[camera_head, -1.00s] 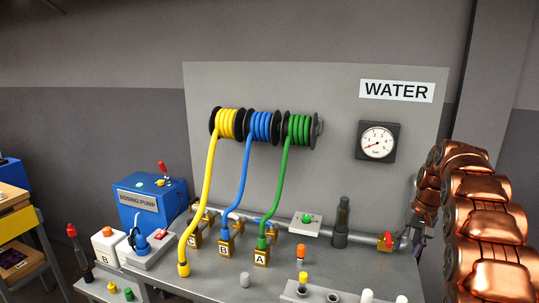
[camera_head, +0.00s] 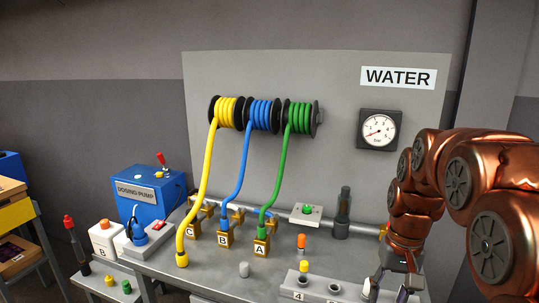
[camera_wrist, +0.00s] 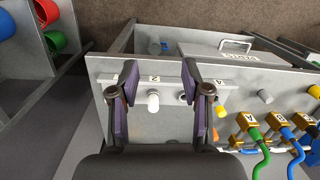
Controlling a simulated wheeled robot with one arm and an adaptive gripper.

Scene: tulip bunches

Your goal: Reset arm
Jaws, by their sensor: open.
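My copper-coloured arm (camera_head: 475,185) comes in from the right and bends down over the right part of the bench. My gripper (camera_head: 393,288) points down near the front right edge of the bench in the head view. In the wrist view my gripper (camera_wrist: 160,75) is open, its two dark fingers apart with nothing held between them. A grey holder block (camera_wrist: 170,78) with numbered places lies below the fingers. A white-capped piece (camera_wrist: 153,101) shows between the fingers. The holder (camera_head: 300,283) is partly hidden by my gripper in the head view.
A blue dosing pump (camera_head: 150,195) stands left. A grey pipe with a dark upright fitting (camera_head: 342,215) runs behind. Bare bench (camera_head: 205,270) shows at front.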

